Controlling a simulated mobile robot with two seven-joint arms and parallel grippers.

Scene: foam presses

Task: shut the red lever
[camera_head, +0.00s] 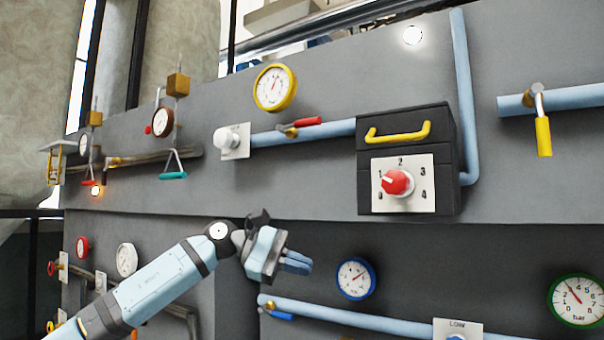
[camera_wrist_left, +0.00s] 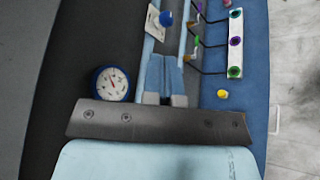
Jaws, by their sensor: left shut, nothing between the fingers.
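The red lever (camera_head: 307,122) sits on a brass valve on the upper light-blue pipe (camera_head: 338,128), left of the black box. Its handle points right, roughly along the pipe. My left gripper (camera_head: 297,264) is below the lever, well apart from it, in front of the lower panel. Its fingers are shut and empty, pointing right. They also show in the left wrist view (camera_wrist_left: 165,75), where the red lever cannot be made out. My right gripper is in neither view.
A black box (camera_head: 437,150) with a yellow handle (camera_head: 398,133) and red dial (camera_head: 397,182) protrudes right of the lever. A yellow gauge (camera_head: 275,87) is above it, a white knob (camera_head: 231,140) to its left. A blue gauge (camera_head: 355,279) is right of my gripper.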

